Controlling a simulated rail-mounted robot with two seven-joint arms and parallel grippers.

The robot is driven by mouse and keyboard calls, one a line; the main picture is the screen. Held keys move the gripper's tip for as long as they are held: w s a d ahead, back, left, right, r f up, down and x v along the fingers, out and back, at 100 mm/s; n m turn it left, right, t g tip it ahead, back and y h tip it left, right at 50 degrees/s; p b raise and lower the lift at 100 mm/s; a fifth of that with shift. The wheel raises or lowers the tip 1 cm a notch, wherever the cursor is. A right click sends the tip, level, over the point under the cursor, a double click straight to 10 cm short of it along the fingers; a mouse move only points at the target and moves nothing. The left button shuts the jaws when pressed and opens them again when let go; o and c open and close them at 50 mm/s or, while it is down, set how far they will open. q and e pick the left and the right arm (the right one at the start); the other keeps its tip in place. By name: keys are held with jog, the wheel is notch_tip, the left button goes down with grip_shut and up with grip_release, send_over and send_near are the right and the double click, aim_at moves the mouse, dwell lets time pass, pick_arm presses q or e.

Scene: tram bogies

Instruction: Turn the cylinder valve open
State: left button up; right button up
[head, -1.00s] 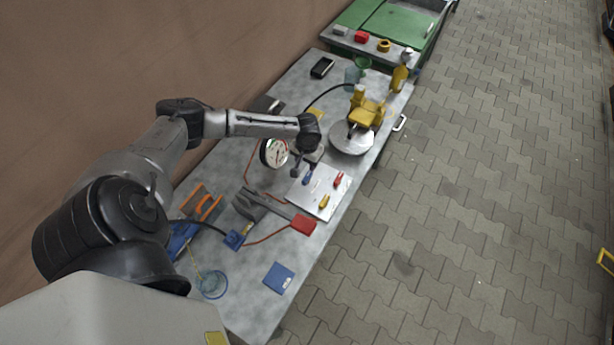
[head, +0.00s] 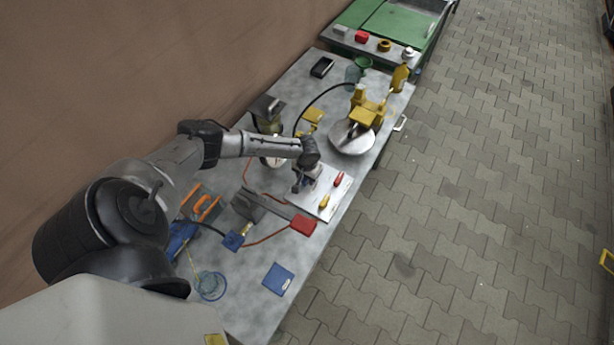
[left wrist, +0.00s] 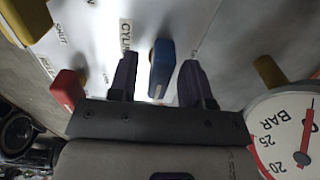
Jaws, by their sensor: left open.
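A pale valve panel (head: 327,205) lies on the workbench. It carries a blue handle (left wrist: 162,68) beside a partly hidden label that starts "CYLI", a red handle (head: 338,179) and a yellow handle (head: 323,202). My left gripper (head: 304,183) is low over the panel's left part. In the left wrist view the left gripper (left wrist: 160,72) is open, one finger on each side of the blue handle, with gaps visible on both sides. The blue handle is hard to make out in the head view, behind the gripper. My right gripper is in neither view.
A round pressure gauge (left wrist: 286,135) stands close to the gripper. The red handle (left wrist: 68,88) is near the other side. A grey tool with a red end (head: 303,225), a blue card (head: 278,278) and a round metal plate (head: 351,140) lie on the bench (head: 250,310).

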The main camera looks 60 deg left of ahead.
pick_arm(q)
grip_shut()
jog(key=shift+r+n+p, duration=0.1)
jog(key=shift+n+p, duration=0.2)
jog(key=shift+p, duration=0.2)
jog(key=n+p, duration=0.4)
jog(key=shift+r+p, duration=0.15)
jog(key=shift+p, duration=0.15)
jog(key=n+p, duration=0.2)
jog(key=shift+d+n, duration=0.1)
jog(key=shift+n, duration=0.2)
jog(key=n+p, duration=0.2)
jog(key=shift+n, duration=0.4)
jog(key=n+p, duration=0.1)
jog(key=n, duration=0.1)
jog(key=shift+n, duration=0.3)
jog(key=shift+f+n+p, duration=0.2)
jog(key=shift+n+p, duration=0.75)
jog(key=shift+n, duration=1.65)
